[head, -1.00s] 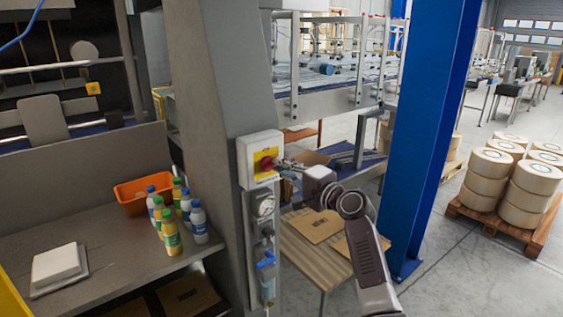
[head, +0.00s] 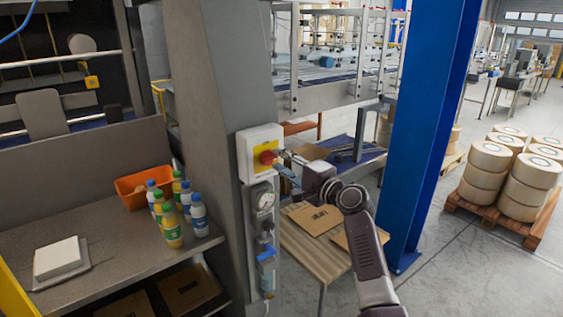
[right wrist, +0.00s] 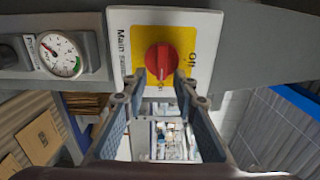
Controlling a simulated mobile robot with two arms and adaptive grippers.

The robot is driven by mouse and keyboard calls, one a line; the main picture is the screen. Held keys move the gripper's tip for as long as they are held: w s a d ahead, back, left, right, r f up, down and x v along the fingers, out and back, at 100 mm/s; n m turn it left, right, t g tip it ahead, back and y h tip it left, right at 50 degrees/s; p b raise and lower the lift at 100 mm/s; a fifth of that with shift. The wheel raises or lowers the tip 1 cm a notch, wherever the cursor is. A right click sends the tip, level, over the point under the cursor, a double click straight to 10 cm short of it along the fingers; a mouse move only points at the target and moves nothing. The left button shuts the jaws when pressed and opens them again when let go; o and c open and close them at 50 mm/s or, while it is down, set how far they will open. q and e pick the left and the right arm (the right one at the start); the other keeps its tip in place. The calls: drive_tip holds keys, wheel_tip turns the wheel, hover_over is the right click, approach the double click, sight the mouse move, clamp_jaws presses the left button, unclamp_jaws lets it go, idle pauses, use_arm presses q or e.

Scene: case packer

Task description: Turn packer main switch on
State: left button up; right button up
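The main switch is a red knob (head: 266,157) on a yellow plate in a white box (head: 248,143), mounted on the grey post. In the right wrist view the knob (right wrist: 161,60) has its grip bar running up and down in the picture. "Off" shows to its right; a small label, partly covered, is at its lower end. "Main switch" is printed at left. My right gripper (head: 283,163) is in front of the knob, fingers apart; in the right wrist view its fingertips (right wrist: 159,82) lie either side of the knob's lower end. Contact cannot be told. My left gripper is out of view.
A pressure gauge (head: 264,199) and a blue-handled valve (head: 267,254) sit below the box. Bottles (head: 172,224) and an orange bin (head: 135,189) stand on the shelf at left. A blue column (head: 425,140) rises right of my arm.

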drive_tip(key=shift+s, duration=0.1)
drive_tip(key=v, duration=1.2)
